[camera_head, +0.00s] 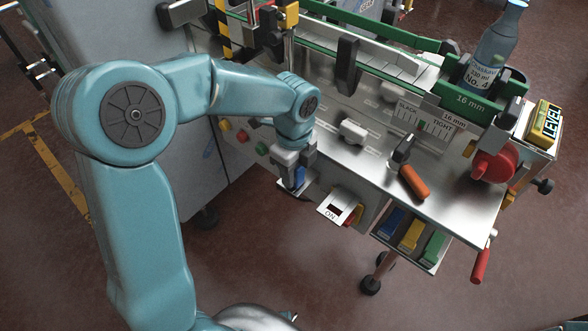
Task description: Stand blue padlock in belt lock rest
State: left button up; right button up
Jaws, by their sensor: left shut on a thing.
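My left gripper (293,177) reaches down at the front left edge of the steel machine top. It is shut on the blue padlock (299,176), of which only a small blue part shows between and beside the fingers. A small pale ledge (313,187) shows right by the padlock at the machine's front. It may be the belt lock rest, but the gripper hides most of it. I cannot tell whether the padlock touches it. My right gripper is not in view.
Blue, yellow and green items fill a tray (429,265) below. A bottle (494,50) stands at the back right, near a red knob (494,163).

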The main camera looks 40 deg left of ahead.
pick_arm(q)
jog(key=shift+f, duration=0.25)
dwell(0.4)
jog(key=o, duration=1.2)
notch_tip(320, 180, up, 16)
jog(key=shift+r+p, duration=0.15)
jog(key=shift+p, duration=0.8)
